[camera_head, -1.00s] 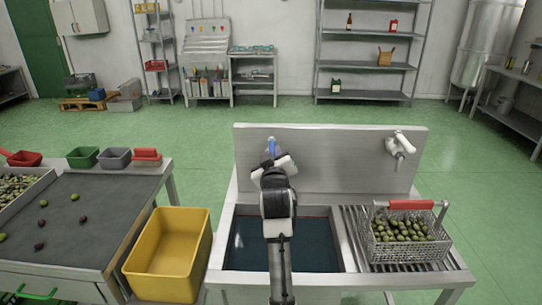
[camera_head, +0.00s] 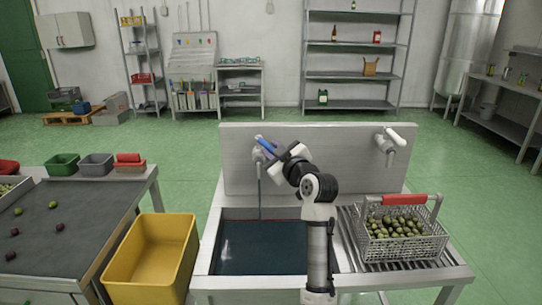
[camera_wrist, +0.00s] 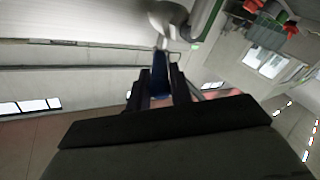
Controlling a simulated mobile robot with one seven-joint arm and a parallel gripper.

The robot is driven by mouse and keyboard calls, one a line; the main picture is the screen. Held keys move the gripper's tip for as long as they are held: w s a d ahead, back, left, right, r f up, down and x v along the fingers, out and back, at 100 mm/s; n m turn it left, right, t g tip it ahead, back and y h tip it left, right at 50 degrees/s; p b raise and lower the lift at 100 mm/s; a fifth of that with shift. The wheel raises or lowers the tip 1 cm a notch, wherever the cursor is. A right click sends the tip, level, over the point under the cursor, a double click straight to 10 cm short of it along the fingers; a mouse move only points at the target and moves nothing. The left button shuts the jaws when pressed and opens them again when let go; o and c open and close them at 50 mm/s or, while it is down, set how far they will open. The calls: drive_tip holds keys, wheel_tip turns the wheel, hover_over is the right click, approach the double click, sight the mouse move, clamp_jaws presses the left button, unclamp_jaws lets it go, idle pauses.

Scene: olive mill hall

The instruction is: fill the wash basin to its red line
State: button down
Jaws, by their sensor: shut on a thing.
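The wash basin (camera_head: 213,240) is the sunken left part of the steel sink and holds dark water (camera_head: 262,248). A thin red line (camera_head: 285,220) runs along its back wall, just above the water; the exact gap is too small to tell. The left tap (camera_head: 258,156) stands on the splashback, and a thin straight stream (camera_head: 260,190) drops from it into the basin. My gripper (camera_head: 268,148) is shut on the tap's blue lever (camera_head: 261,141), which slants up to the left. In the wrist view the blue lever (camera_wrist: 160,72) sits between the fingers.
A second, white-handled tap (camera_head: 390,142) is at the right of the splashback. A wire basket (camera_head: 405,247) of olives stands on the ribbed drainboard. A yellow bin (camera_head: 150,260) and a dark sorting table (camera_head: 65,235) are left of the sink.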

drive_tip(key=c, duration=1.3)
unclamp_jaws()
drive_tip(key=shift+c, duration=0.2)
drive_tip(key=b+v, duration=0.3)
drive_tip(key=v, duration=1)
drive_tip(key=shift+s+d+b, duration=0.2)
drive_tip(key=shift+s+b, duration=0.15)
